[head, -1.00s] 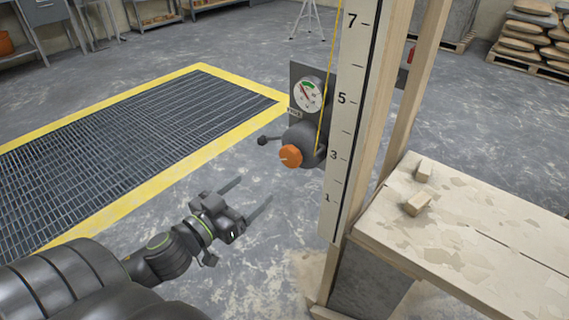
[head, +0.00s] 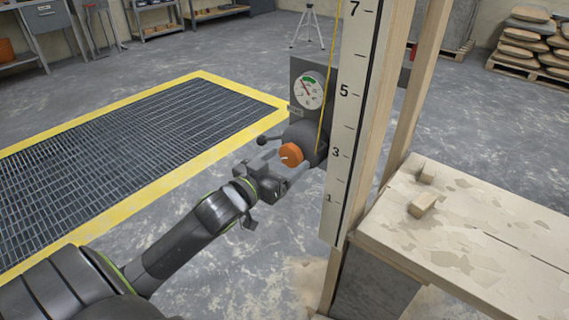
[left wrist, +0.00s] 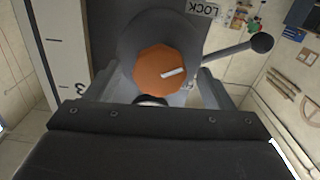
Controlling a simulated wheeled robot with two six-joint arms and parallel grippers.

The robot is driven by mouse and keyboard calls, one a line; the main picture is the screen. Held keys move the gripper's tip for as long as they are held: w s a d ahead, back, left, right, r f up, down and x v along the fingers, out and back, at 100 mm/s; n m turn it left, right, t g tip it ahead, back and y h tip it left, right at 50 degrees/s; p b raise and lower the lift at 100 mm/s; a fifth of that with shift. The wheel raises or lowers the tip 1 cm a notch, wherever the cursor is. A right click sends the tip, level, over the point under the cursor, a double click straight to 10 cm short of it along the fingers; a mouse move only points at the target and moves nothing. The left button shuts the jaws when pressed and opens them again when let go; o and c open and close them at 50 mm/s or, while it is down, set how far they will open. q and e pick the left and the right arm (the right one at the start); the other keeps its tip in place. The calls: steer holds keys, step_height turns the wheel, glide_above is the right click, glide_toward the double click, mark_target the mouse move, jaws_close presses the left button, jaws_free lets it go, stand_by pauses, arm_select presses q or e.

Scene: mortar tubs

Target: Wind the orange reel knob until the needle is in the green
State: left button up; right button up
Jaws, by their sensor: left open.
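The orange reel knob (head: 291,155) sits on the front of a dark grey reel (head: 310,138) fixed to the wooden post. A white mark shows on its face. The gauge (head: 307,92) above has a green band at its top; its needle points up and left, apparently outside the green. My left gripper (head: 290,163) is open, its fingers reaching to either side of the knob; I cannot tell if they touch it. In the left wrist view the knob (left wrist: 168,70) lies between the fingers. My right gripper is not in view.
A black ball-ended lever (head: 265,140) sticks out left of the reel, and a LOCK label (left wrist: 203,8) is near it in the left wrist view. A yellow line (head: 328,80) runs up from the reel. A plank bench (head: 470,235) stands at right.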

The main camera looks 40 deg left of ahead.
arm_select(q)
steer(key=shift+w, duration=0.25)
steer(key=shift+c, duration=0.5)
steer(key=c, duration=0.9)
steer(key=shift+m, duration=0.3)
